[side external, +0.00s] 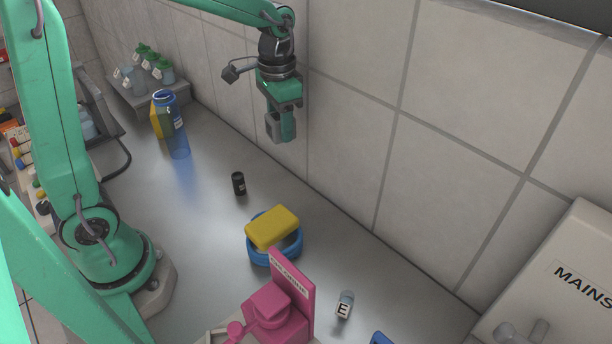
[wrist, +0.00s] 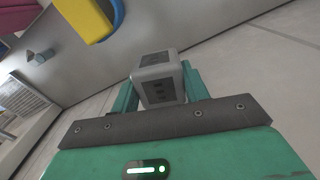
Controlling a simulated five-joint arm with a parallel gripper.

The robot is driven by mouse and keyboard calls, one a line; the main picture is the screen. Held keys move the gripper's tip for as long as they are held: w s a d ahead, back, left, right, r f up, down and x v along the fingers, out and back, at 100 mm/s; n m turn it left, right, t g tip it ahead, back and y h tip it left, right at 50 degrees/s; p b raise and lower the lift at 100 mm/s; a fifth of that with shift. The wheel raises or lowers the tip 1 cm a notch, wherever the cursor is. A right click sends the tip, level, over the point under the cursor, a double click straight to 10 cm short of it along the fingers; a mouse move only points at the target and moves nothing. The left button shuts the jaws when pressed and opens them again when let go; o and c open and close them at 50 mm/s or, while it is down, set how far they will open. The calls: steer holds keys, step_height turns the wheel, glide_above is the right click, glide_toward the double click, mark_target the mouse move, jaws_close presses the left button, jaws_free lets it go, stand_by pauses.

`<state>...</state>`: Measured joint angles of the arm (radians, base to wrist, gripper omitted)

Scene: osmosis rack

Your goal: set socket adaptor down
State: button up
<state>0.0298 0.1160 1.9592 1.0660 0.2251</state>
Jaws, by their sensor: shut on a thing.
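My gripper (side external: 281,130) is shut on the socket adaptor, a small grey block. In the side external view the adaptor (side external: 272,122) shows between the green fingers, held high above the bench close to the tiled wall. In the wrist view the adaptor (wrist: 160,80) sits between the two fingertips, with dark slots on its facing side. It touches nothing but my gripper. The grey metal bench (side external: 200,225) lies below it.
A yellow sponge (side external: 272,227) rests on a blue round dish (side external: 262,256). A black canister (side external: 238,183), a blue bottle (side external: 177,135), a pink stand (side external: 290,290) and a small vial marked E (side external: 345,304) stand about. The bench between the bottle and canister is clear.

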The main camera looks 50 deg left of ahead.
steer(key=s+d+r+m, duration=0.1)
steer(key=d+r+m, duration=0.4)
steer(key=d+r, duration=1.8)
steer(key=m, duration=1)
glide_above(395, 293)
step_height(395, 293, down, 30)
steer(key=shift+f, duration=0.15)
steer(key=shift+f, duration=0.1)
steer(key=shift+f, duration=4.9)
steer(key=shift+f, duration=0.1)
